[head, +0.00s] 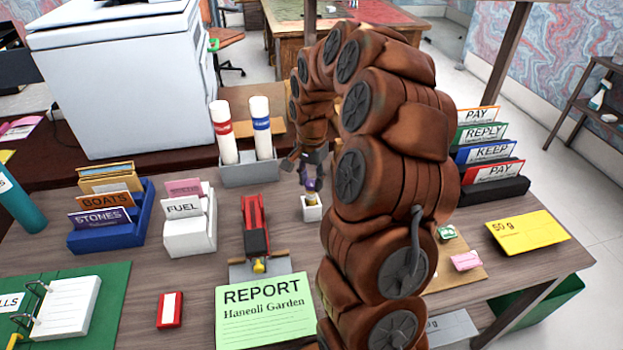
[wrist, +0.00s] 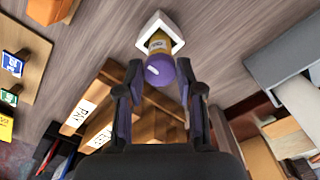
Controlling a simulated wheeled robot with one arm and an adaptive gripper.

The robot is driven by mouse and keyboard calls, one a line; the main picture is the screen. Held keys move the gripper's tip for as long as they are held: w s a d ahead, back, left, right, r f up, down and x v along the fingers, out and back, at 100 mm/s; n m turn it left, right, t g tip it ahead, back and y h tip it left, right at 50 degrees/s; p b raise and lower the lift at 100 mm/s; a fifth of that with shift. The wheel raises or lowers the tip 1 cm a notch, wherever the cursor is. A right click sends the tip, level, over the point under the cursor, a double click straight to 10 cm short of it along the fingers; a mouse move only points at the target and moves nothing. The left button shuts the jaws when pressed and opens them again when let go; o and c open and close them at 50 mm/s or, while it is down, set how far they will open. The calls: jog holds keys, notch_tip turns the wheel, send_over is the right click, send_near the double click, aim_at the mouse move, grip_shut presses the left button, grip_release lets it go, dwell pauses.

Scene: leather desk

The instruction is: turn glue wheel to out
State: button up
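The glue stick (head: 311,201) stands in a small white square holder (head: 312,214) in the middle of the desk, with a yellow label and a purple end on top. In the wrist view, the purple end (wrist: 160,70) faces the camera, with the yellow body (wrist: 160,45) and white holder (wrist: 151,22) beyond it. My gripper (head: 309,178) is over the glue stick. In the wrist view my gripper (wrist: 159,69) is open, one finger on each side of the purple end. A gap shows at left; contact at right is unclear. Any in/out marking is too small to read.
A red stapler-like tool (head: 256,225) lies left of the holder. A grey stand with two white tubes (head: 228,138) is behind. FUEL (head: 189,235) and STONES (head: 110,228) card boxes are at left. A letter sorter (head: 492,188) is at right. Bare desk surrounds the holder's front.

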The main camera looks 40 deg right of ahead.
grip_shut()
